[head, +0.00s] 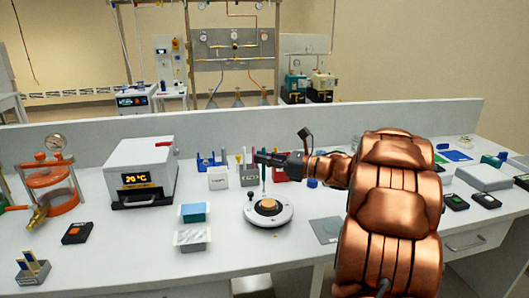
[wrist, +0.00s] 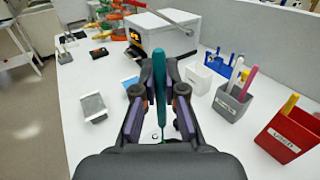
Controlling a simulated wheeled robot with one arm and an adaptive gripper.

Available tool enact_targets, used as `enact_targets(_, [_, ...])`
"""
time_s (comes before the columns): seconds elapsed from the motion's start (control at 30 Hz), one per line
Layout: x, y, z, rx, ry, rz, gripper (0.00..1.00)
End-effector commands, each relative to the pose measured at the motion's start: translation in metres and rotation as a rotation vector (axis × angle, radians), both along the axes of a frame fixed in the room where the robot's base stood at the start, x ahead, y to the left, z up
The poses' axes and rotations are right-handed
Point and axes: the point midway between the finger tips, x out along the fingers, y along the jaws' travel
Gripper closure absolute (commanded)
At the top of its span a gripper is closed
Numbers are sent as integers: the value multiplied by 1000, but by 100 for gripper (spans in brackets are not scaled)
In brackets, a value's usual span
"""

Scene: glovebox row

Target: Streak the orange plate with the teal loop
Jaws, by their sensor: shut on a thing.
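My gripper (head: 268,158) is shut on the teal loop (head: 264,174), which hangs upright with its thin end down. In the wrist view the teal handle (wrist: 159,70) stands between the two fingers. The orange plate (head: 268,204) sits in the middle of a round white device (head: 284,216) with a black knob, on the bench. The loop's lower end is just above or at the plate in the head view; I cannot tell whether they touch. In the wrist view the plate is hidden behind my gripper.
A white box with a display (head: 140,172) stands left of the device. A teal-topped box (head: 193,213) and a grey-topped one (head: 192,238) lie nearer. A grey pen holder (wrist: 232,103) and red bin (wrist: 290,135) stand close by. Bare bench lies in front.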

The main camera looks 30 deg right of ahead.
Motion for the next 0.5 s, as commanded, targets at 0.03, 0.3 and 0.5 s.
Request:
enact_targets(0.03, [0,0,0,4,1,0,100])
enact_targets(0.3, [0,-1,-21,-1,-2,-3,100])
enact_targets(0.5, [0,-1,-30,0,-1,-2,100])
